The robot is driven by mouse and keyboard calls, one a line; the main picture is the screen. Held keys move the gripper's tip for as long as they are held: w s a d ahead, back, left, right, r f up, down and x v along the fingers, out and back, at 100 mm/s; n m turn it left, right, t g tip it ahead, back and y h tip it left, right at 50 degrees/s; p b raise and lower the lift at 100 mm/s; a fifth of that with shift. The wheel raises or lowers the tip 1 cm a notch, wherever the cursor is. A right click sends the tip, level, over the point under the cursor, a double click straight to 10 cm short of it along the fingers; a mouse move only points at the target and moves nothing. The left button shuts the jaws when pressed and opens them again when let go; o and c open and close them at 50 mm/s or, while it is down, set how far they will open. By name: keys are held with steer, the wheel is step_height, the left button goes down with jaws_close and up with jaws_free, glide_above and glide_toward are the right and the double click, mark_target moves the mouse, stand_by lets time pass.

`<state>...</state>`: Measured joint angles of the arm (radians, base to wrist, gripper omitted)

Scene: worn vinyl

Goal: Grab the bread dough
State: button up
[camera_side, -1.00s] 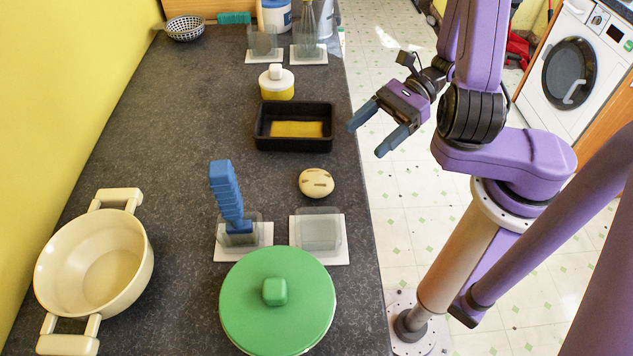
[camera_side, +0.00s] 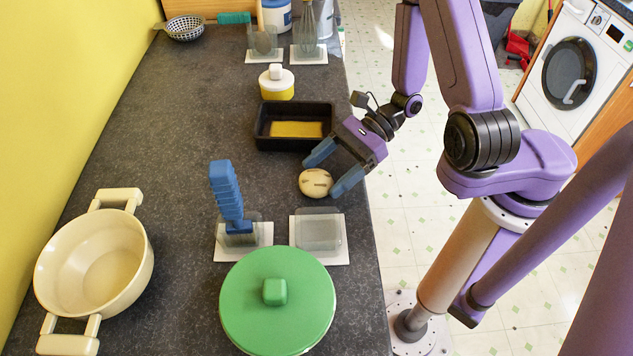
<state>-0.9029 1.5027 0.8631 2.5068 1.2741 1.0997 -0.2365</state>
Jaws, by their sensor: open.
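The bread dough (camera_side: 314,182) is a small, round, cream-coloured lump with dark marks on top. It sits on the dark worktop near its right edge, in front of the black baking tin. My gripper (camera_side: 334,173) is open, with its blue fingers pointing left and down toward the dough. One finger is at the dough's back side and the other at its front right. Whether the fingers touch it or are at its height, I cannot tell.
The black tin (camera_side: 264,128) with a yellow base stands just behind the dough. A clear container on a white card (camera_side: 335,257), a green lid (camera_side: 240,310) and a blue-handled tool (camera_side: 226,190) are in front. A cream pot (camera_side: 140,243) is at left. The worktop's (camera_side: 170,130) left middle is clear.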

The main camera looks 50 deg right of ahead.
steer(key=shift+w+a+f, duration=0.1)
steer(key=shift+a+f, duration=0.1)
steer(key=shift+a, duration=0.25)
steer(key=shift+c, duration=0.3)
steer(key=c, duration=0.9)
steer(key=shift+o, duration=0.2)
steer(key=shift+r, duration=0.1)
